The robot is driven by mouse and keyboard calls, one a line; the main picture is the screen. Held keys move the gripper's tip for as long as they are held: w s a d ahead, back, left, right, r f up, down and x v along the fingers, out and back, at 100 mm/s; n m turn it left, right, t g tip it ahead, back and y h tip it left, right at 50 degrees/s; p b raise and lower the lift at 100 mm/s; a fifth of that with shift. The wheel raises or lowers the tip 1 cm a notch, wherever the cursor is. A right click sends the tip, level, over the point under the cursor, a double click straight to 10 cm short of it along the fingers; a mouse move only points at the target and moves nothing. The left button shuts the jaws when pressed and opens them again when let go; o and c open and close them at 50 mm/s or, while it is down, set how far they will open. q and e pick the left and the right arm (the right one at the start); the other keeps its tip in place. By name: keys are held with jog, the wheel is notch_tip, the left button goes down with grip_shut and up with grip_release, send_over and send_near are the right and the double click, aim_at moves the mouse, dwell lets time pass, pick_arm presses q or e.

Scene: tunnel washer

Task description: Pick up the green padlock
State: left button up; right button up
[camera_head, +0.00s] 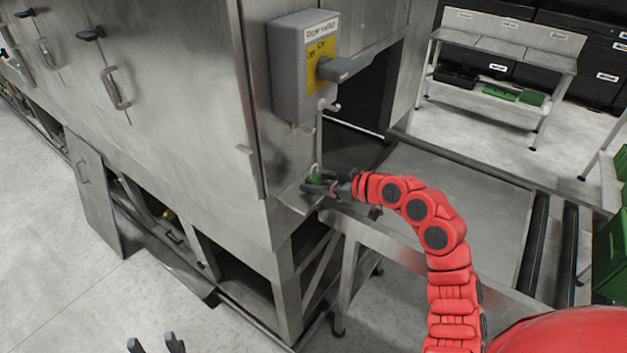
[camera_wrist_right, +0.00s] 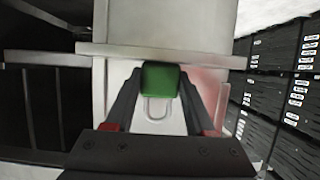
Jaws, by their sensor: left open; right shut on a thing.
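The green padlock (camera_head: 316,178) is at the small metal ledge on the washer's corner, below the switch box. Its shackle points up in the head view. My right gripper (camera_head: 322,182) is shut on it. In the right wrist view the green padlock (camera_wrist_right: 160,79) sits between the two fingers of my right gripper (camera_wrist_right: 160,85), with its silver shackle towards the palm. Whether the padlock still touches the ledge I cannot tell. My left gripper (camera_head: 156,345) is open and empty at the bottom edge of the head view, over the floor.
The grey switch box (camera_head: 288,70) with its large handle (camera_head: 345,66) juts out just above my right gripper. A metal table with rollers (camera_head: 450,205) lies to the right. A shelf (camera_head: 500,50) stands behind. The floor at lower left is clear.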

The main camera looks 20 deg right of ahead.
aim_at(317, 173)
grip_shut()
jog(key=shift+r, duration=0.1)
jog(key=shift+r+b, duration=0.55)
jog(key=shift+b, duration=0.05)
jog(key=shift+s+a+r+b, duration=0.1)
jog(key=shift+s+r+b, duration=0.1)
jog(key=shift+r+b, duration=0.25)
jog(key=shift+s+r+b, duration=0.15)
jog(key=shift+r+b, duration=0.15)
jog(key=shift+r, duration=0.25)
jog(key=s+a+r+b, duration=0.1)
jog(key=s+a+b, duration=0.2)
jog(key=s+b, duration=0.3)
jog(key=s+a+b, duration=0.4)
jog(key=s+b, duration=0.3)
jog(key=b, duration=0.2)
jog(key=shift+s+r+b, duration=0.25)
jog(key=shift+r+b, duration=0.1)
jog(key=shift+b, duration=0.05)
jog(key=shift+r, duration=0.1)
